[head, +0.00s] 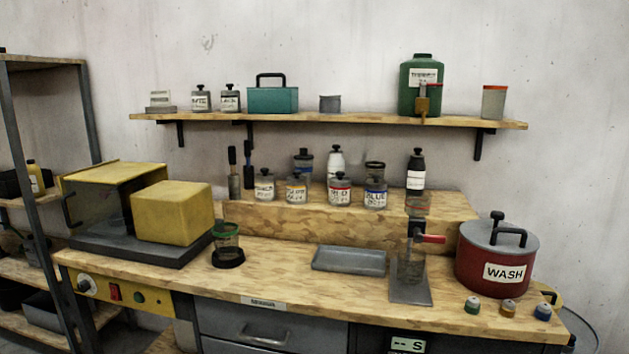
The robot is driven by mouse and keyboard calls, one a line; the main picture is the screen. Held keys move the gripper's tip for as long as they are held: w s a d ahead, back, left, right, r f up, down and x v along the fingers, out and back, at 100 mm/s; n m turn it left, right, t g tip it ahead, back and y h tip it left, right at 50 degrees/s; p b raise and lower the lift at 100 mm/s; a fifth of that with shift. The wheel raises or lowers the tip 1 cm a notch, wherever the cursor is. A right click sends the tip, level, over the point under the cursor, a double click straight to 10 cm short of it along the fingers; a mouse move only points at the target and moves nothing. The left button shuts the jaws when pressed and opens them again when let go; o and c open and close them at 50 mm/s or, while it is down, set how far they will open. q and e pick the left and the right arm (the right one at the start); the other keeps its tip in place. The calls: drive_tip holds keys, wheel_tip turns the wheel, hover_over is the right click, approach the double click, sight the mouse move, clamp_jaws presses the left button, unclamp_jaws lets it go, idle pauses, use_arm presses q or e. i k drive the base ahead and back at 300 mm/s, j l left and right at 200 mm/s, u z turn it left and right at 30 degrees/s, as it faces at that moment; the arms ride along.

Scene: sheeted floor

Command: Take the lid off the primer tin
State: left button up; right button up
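No label that I can read says primer, so I cannot tell which container is the primer tin. A small plain grey tin (330,103) stands on the wall shelf between the teal box and the green canister. Several labelled jars with dark knobbed lids stand on the raised wooden step, among them a yellow-marked jar (264,187), an orange-marked jar (296,188), a red-marked jar (340,189) and a blue-marked jar (376,193). Neither of my grippers shows in the head view.
The wall shelf (360,120) holds a teal box (273,98) and green canister (421,88). On the workbench (290,262) are a yellow block (172,212), grey tray (349,260), red-handled stand (412,285) and red WASH pot (490,262). The bench front middle is clear.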

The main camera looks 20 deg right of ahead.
sight(265, 174)
drive_tip(key=i+j+z, duration=0.3)
drive_tip(key=j+z, duration=0.35)
drive_tip(key=i+j+z, duration=0.15)
drive_tip(key=j+z, duration=0.15)
drive_tip(key=j, duration=0.3)
drive_tip(key=j+z, duration=0.3)
drive_tip(key=j, duration=0.2)
drive_tip(key=i, duration=0.1)
